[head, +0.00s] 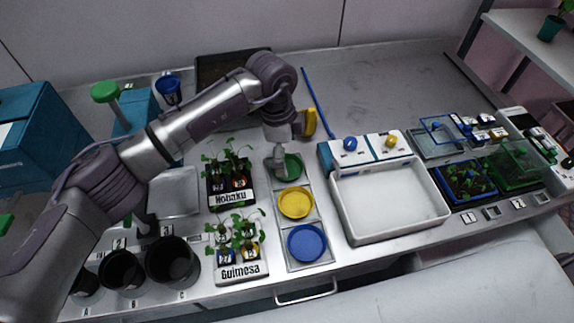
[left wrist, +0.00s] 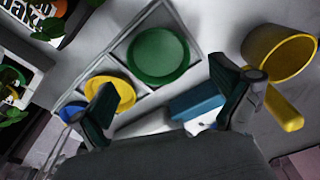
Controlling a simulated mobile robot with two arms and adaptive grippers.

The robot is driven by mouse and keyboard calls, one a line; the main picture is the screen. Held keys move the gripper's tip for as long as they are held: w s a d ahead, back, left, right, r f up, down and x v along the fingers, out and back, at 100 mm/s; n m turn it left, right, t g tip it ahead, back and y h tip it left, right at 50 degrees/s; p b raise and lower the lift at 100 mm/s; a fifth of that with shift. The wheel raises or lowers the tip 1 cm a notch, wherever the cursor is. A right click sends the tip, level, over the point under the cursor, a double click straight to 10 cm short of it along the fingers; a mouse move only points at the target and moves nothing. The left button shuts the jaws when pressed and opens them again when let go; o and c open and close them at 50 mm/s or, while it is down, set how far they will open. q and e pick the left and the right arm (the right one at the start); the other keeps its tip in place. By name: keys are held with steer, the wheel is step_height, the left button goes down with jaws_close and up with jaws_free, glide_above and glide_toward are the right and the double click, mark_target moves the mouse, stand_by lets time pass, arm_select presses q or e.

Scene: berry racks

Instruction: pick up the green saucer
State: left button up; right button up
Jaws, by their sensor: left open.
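The green saucer (head: 291,167) lies in the far compartment of a narrow saucer rack (head: 319,267), beyond the yellow saucer (head: 296,202) and the blue saucer (head: 307,243). In the left wrist view the green saucer (left wrist: 158,55) shows whole, past the fingertips. My left gripper (head: 281,161) is over the far end of the rack and hides part of the green saucer in the head view. In the left wrist view its fingers (left wrist: 165,98) are wide apart with nothing between them. My right gripper is not in view.
A yellow cup (left wrist: 280,55) stands close to one finger. Seedling trays labelled Nobaku (head: 232,202) and Guimesa (head: 241,270) are left of the rack. A white tray (head: 351,236) is to its right. Black pots (head: 172,262) stand at the front left.

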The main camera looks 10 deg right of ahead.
arm_select(q)
steer(key=shift+f+p, duration=0.35)
steer(key=shift+f, duration=1.4)
steer(key=c, duration=0.8)
